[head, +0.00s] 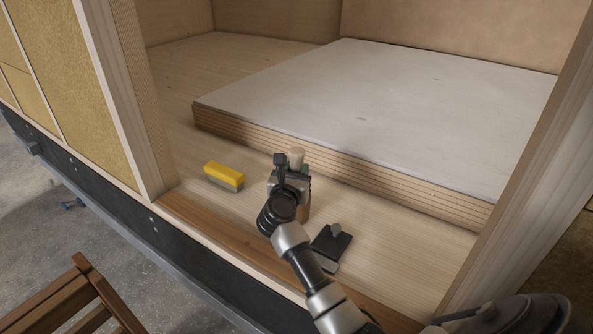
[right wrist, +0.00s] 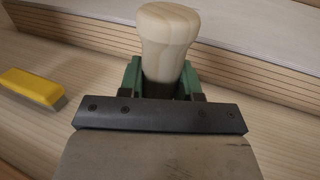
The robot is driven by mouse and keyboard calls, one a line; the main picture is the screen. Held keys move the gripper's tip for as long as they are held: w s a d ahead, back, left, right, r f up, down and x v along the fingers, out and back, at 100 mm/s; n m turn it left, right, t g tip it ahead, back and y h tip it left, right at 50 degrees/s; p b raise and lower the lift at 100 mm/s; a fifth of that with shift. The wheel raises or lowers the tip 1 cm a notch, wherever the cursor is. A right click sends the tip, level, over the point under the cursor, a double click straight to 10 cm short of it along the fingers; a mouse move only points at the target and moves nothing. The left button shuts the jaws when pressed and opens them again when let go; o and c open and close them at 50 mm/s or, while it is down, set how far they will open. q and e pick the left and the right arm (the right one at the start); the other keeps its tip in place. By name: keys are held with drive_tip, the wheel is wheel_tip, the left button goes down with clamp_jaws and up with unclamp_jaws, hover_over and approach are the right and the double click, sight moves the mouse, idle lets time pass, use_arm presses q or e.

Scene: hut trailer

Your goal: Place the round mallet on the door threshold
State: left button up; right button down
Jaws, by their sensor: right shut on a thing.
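The round mallet (right wrist: 167,40) shows in the right wrist view as a pale wooden, rounded, flared piece, upright between green fingertips. Its pale top (head: 297,153) also shows in the head view, just beyond the gripper. My right gripper (head: 291,172) is shut on it, over the light wooden floor inside the doorway. The gripper hides the mallet's lower part, so I cannot tell whether it touches the floor. The door threshold (head: 205,217) is a darker brown wooden strip along the doorway's front edge, nearer than the gripper; my right arm crosses over it. My left gripper is not in view.
A yellow block with a grey underside (head: 224,174) lies left of the gripper. A black plate-like tool with a grey knob (head: 333,239) lies to the right, near the threshold. A stack of boards (head: 380,100) rises behind. Door posts (head: 130,110) bound the opening.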

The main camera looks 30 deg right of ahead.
drive_tip(key=shift+r, duration=0.1)
drive_tip(key=c, duration=0.8)
unclamp_jaws()
drive_tip(key=shift+b+v, duration=1.4)
drive_tip(key=shift+v, duration=4.65)
